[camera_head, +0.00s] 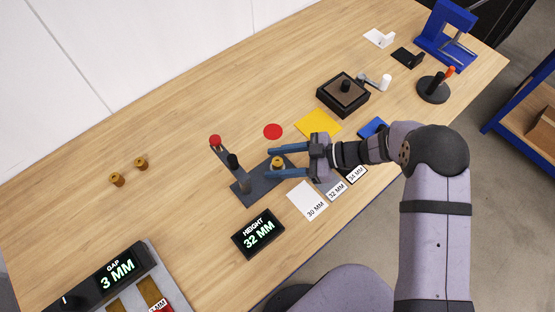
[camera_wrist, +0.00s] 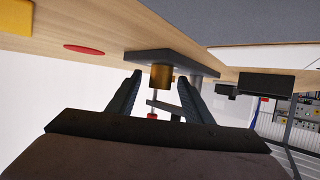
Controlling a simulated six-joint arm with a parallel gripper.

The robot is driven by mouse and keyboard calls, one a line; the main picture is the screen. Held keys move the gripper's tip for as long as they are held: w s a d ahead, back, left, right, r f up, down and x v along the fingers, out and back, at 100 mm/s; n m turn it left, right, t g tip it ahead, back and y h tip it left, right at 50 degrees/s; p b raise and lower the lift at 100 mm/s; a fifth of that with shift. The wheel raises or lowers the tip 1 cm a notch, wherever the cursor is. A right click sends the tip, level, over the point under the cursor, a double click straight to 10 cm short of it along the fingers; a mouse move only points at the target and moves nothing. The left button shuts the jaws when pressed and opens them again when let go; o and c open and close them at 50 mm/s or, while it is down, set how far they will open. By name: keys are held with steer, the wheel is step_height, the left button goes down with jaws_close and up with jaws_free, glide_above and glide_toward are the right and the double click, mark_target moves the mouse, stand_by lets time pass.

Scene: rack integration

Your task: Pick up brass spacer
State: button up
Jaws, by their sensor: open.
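A brass spacer (camera_head: 277,163) stands on the dark plate of a height gauge (camera_head: 243,186). My gripper (camera_head: 273,161) is open, with its two blue fingers on either side of this spacer. In the wrist view the spacer (camera_wrist: 161,77) shows between and just beyond the open fingers (camera_wrist: 158,92); I cannot tell whether either finger touches it. Two more brass spacers, one nearer (camera_head: 117,180) and one farther (camera_head: 141,163), stand together on the bare table at the left.
The gauge's upright post and red-tipped arm (camera_head: 215,141) stand left of my fingers. A display (camera_head: 258,233) reads HEIGHT 32 MM. Labelled cards, including 30 MM (camera_head: 307,200), lie close to my gripper. A yellow square (camera_head: 318,123) and black box (camera_head: 343,95) are behind. The left table is mostly clear.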

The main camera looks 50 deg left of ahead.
mark_target(278, 162)
steer(key=shift+a, duration=0.1)
jaws_close()
steer(key=shift+r, duration=0.15)
steer(key=shift+r+b, duration=1.5)
steer(key=shift+r, duration=3.35)
